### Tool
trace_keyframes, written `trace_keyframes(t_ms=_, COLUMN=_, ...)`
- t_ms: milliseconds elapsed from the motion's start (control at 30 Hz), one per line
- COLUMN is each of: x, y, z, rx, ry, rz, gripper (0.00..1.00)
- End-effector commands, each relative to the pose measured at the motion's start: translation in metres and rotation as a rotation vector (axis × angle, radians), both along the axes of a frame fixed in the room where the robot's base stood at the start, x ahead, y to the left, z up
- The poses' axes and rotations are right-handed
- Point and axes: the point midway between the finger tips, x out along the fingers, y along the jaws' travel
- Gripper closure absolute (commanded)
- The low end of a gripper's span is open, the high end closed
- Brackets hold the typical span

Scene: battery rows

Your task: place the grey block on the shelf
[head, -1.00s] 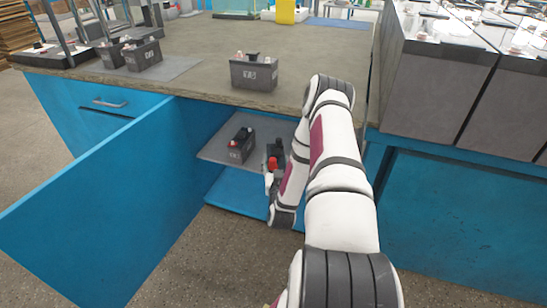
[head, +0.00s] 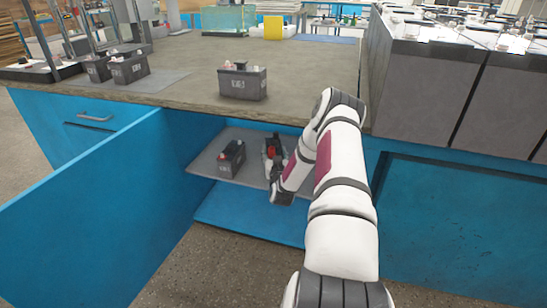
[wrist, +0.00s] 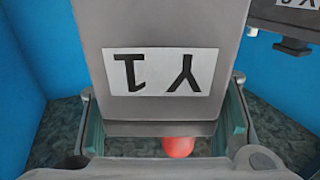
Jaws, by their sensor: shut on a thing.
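The grey block is a battery-shaped box (wrist: 165,30) with a white label reading Y1, upside down in the wrist view. My gripper (wrist: 162,112) is shut on it, one finger at each side. A red cap shows at its lower edge. In the head view the held block (head: 275,144) is dark and small, partly hidden by my gripper and arm. It is inside the open cabinet, over the right part of the grey shelf (head: 206,164). I cannot tell whether it touches the shelf.
Another dark battery (head: 231,158) stands on the shelf, left of the held block. The blue cabinet door (head: 100,215) stands open at left. The worktop (head: 290,75) is above the shelf and carries a battery (head: 242,82). A blue cabinet floor (head: 250,218) lies below.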

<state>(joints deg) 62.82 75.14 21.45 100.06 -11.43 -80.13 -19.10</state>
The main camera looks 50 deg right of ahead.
Motion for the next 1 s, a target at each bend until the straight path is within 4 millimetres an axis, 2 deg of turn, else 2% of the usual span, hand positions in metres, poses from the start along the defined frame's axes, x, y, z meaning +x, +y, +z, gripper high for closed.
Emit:
trace_keyframes(t_ms=300, x=0.000, y=0.000, z=-0.029, rx=-0.005, ry=-0.006, rz=-0.001, gripper=1.00)
trace_keyframes(t_ms=733, x=0.001, y=0.000, z=-0.032, rx=-0.008, ry=-0.006, rz=0.000, gripper=1.00)
trace_keyframes(t_ms=767, x=0.000, y=0.001, z=-0.037, rx=0.000, ry=0.000, rz=0.000, gripper=0.44)
trace_keyframes(t_ms=833, x=0.000, y=0.001, z=-0.036, rx=0.000, ry=0.000, rz=0.000, gripper=0.28)
trace_keyframes(t_ms=867, x=0.000, y=0.001, z=-0.036, rx=0.000, ry=0.000, rz=0.000, gripper=0.25)
trace_keyframes(t_ms=1000, x=0.000, y=0.001, z=-0.036, rx=0.000, ry=0.000, rz=0.000, gripper=0.25)
